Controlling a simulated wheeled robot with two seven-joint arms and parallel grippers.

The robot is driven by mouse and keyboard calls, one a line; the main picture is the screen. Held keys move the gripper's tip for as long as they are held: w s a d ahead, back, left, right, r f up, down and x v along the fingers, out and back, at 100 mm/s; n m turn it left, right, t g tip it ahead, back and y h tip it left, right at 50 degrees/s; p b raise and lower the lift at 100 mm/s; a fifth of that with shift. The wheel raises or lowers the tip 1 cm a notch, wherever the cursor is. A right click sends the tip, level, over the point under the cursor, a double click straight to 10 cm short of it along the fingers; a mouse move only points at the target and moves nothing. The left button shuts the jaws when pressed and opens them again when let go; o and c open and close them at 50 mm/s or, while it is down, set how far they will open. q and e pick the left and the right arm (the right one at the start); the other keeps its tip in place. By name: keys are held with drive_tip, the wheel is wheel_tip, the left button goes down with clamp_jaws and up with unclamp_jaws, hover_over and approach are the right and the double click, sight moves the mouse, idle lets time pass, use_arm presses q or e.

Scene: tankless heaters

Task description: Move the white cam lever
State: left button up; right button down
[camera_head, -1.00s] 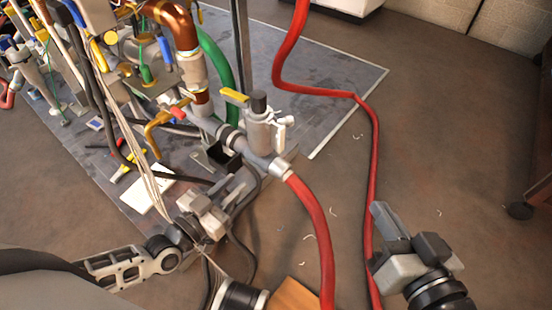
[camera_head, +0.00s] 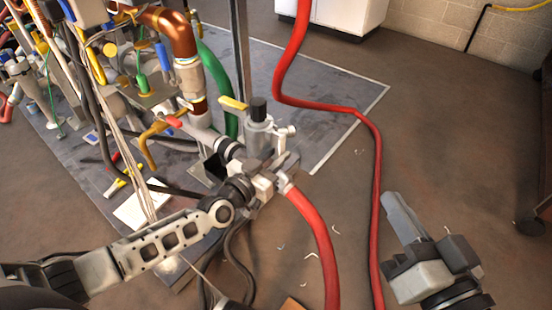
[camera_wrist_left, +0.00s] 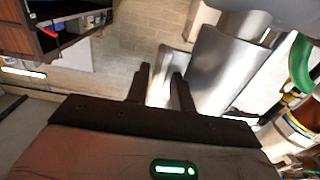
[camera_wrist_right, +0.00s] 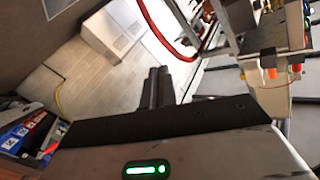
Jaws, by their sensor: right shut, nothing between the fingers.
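The white cam lever (camera_head: 284,132) appears as a small pale part on the right side of the grey valve body (camera_head: 260,142), partly hidden by my left gripper. My left gripper (camera_head: 289,163) is just below it, in front of the valve and beside the red hose's fitting; I cannot tell whether it touches. In the left wrist view its fingers (camera_wrist_left: 162,82) stand apart, with a shiny metal cylinder (camera_wrist_left: 222,70) close to their right. I cannot identify the lever there. My right gripper (camera_head: 396,212) is shut and empty, away from the valve; its fingers (camera_wrist_right: 156,86) are together in the right wrist view.
A red hose (camera_head: 318,230) runs down from the valve's fitting. Another red hose (camera_head: 376,200) passes between the valve and my right gripper. Dense pipes, including copper (camera_head: 172,30) and green (camera_head: 215,70), stand left. The floor at right is mostly clear.

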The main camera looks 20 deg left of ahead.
use_arm(q)
drive_tip(key=shift+w+d, duration=0.1)
drive_tip(key=shift+w, duration=0.05)
clamp_jaws()
